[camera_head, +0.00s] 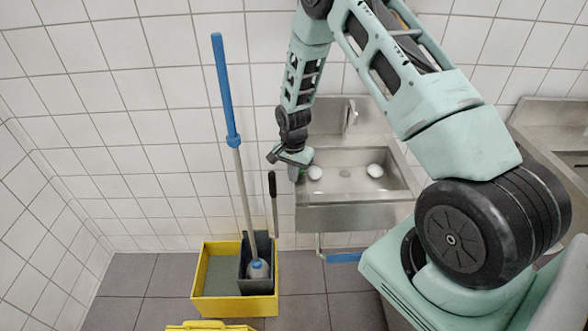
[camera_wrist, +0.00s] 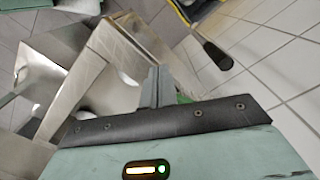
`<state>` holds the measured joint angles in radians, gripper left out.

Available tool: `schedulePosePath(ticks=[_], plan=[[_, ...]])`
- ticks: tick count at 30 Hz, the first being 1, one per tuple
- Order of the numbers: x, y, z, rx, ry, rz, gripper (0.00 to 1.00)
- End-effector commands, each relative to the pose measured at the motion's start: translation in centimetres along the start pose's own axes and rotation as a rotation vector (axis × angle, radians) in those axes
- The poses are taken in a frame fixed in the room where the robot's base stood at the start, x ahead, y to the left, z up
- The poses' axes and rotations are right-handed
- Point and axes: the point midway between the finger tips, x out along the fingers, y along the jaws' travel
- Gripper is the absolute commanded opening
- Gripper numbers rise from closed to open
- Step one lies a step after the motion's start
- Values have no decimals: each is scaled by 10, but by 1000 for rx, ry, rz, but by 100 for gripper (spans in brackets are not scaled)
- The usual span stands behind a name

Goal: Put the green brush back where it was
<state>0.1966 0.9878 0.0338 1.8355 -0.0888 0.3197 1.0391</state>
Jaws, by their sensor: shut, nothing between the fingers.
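My gripper (camera_head: 290,172) is at the left edge of the metal sink, in front of the tiled wall. In the wrist view its two fingers (camera_wrist: 156,86) are together, with nothing held between them. A small patch of green (camera_wrist: 184,98) shows just right of the fingers, mostly hidden behind my gripper's dark front edge. It may be the green brush, but too little shows to tell its shape or what it rests on. I cannot make out the whole brush in either view.
The sink (camera_head: 345,215) holds two white round items (camera_head: 376,170) and has a tap (camera_head: 350,115). Left of it stands a yellow mop bucket (camera_head: 235,308) with a blue-handled mop (camera_head: 225,95) and a black upright handle (camera_head: 272,190). Another metal basin (camera_head: 555,115) is at right.

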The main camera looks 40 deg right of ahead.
Motion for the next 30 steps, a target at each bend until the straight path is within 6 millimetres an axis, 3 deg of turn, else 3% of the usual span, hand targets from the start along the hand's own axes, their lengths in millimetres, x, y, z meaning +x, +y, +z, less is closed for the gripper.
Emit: schedulePosePath(ticks=[14, 17, 27, 30], plan=[[1, 0, -8, 0, 1, 0, 0], [3, 0, -23, 5, 3, -2, 0], [6, 0, -118, 4, 4, -3, 0], [1, -1, -125, -1, 0, -1, 0]])
